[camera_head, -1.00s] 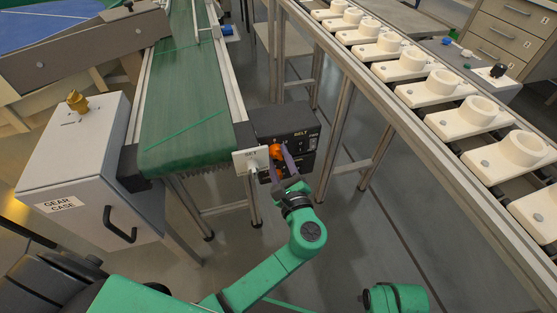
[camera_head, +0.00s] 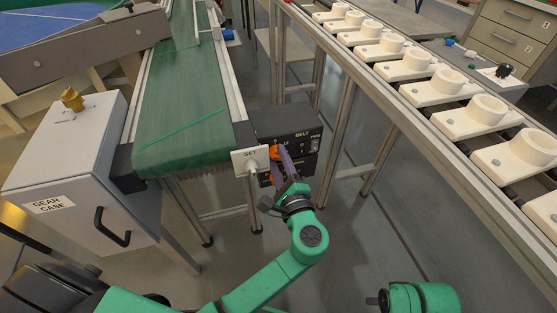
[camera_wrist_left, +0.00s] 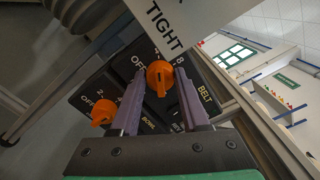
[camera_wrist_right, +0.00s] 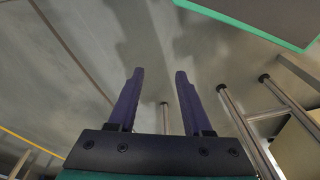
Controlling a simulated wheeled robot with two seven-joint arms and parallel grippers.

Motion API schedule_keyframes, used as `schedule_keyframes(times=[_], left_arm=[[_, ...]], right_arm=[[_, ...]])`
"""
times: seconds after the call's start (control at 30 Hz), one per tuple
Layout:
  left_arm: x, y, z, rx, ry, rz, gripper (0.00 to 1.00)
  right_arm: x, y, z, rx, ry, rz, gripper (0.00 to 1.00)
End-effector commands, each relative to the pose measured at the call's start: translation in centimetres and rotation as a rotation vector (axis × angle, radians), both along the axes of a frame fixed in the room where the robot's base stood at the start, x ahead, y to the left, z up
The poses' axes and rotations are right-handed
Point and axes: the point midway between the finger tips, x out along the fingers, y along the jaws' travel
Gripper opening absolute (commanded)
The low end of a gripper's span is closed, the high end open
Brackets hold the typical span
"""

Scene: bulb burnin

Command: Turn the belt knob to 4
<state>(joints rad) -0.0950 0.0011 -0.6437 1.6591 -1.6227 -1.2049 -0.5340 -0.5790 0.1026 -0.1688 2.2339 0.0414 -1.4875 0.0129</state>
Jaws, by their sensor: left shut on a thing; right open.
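The orange belt knob (camera_wrist_left: 158,75) is on the upper row of a black control box (camera_head: 290,125), beside the word BELT. My left gripper (camera_wrist_left: 160,88) is shut on it, with one purple finger on each side. In the head view the knob (camera_head: 275,152) is partly covered by the fingers (camera_head: 286,162). Dial marks such as OFF and 8 show around it, but I cannot tell which mark it points to. My right gripper (camera_wrist_right: 157,75) is open and empty over the floor, far from the box.
A second orange knob (camera_wrist_left: 103,110), labelled BOWL, is just below. A white sign plate (camera_head: 250,160) stands close to the left of the box. The green conveyor (camera_head: 185,110), gear case (camera_head: 65,165) and rail of white blocks (camera_head: 440,90) flank the space.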

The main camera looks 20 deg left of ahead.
Motion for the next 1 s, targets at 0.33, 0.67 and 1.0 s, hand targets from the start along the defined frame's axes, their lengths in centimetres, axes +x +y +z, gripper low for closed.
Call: schedule_keyframes(times=[0.33, 0.67, 1.0], left_arm=[[0.0, 0.0, 0.0, 0.001, 0.002, 0.0, 0.75], [-0.4, -0.3, 0.0, 0.002, 0.003, 0.0, 0.75], [-7.8, -4.9, 0.0, -0.001, 0.006, -0.001, 0.75]], right_arm=[[0.0, 0.0, 0.0, 0.0, 0.001, 0.0, 0.5], [0.0, 0.0, 0.0, 0.0, 0.0, 0.0, 0.5], [0.4, -0.1, -1.6, -0.006, 0.0, -0.005, 0.5]])
